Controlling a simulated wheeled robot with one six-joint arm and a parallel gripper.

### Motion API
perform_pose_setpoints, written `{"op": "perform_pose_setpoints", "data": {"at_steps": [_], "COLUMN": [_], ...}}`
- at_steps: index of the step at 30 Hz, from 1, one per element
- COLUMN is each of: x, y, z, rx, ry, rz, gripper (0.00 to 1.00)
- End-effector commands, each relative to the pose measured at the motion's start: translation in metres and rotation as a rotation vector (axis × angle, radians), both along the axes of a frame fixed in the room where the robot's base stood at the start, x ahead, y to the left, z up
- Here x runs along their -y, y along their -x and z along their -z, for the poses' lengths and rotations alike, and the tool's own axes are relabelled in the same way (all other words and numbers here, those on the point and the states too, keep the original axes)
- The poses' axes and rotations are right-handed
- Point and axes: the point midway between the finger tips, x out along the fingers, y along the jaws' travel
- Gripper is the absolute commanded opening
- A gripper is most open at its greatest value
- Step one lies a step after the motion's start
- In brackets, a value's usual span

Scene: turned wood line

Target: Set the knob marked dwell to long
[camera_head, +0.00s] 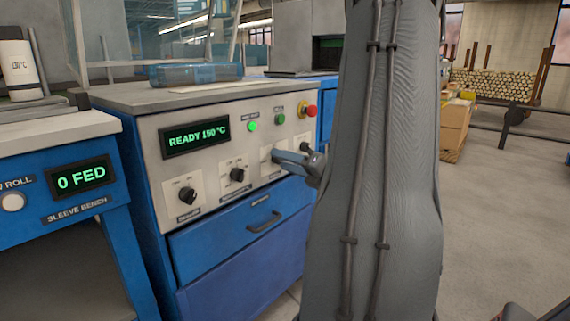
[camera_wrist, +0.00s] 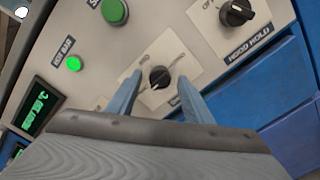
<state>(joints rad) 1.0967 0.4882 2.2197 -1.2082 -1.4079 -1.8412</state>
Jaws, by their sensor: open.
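A black knob (camera_wrist: 160,77) on a pale square plate sits between the blue fingers of my gripper (camera_wrist: 160,80) in the wrist view. The fingers are open, one on each side of it; I cannot tell whether they touch it. Its label is mostly hidden by a finger, and its setting is too small to read. In the head view my gripper (camera_head: 284,157) is at the right part of the panel, covering this knob. No readable label says dwell.
The wrist view shows another knob (camera_wrist: 236,12) marked hood hold and a green button (camera_wrist: 115,11). In the head view two knobs (camera_head: 187,195) (camera_head: 237,174) are left of my gripper, below the display (camera_head: 195,137) reading READY 150 °C. A red button (camera_head: 309,111) is above right.

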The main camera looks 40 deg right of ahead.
Motion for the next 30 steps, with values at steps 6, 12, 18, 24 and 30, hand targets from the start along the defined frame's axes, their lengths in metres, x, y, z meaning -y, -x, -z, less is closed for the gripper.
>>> {"op": "perform_pose_setpoints", "data": {"at_steps": [6, 12, 18, 24, 30], "x": [0.0001, 0.0001, 0.0000, -0.0004, -0.0007], "y": [0.0001, 0.0002, 0.0004, 0.0007, 0.0011], "z": [-0.0002, -0.0001, -0.0002, -0.0012, -0.0030], "rx": [0.000, 0.000, -0.001, -0.007, -0.018], "ry": [0.000, 0.000, -0.010, -0.075, -0.211], "rz": [0.000, 0.000, 0.000, -0.002, -0.002], "gripper": [0.39, 0.06, 0.05, 0.05, 0.05]}}
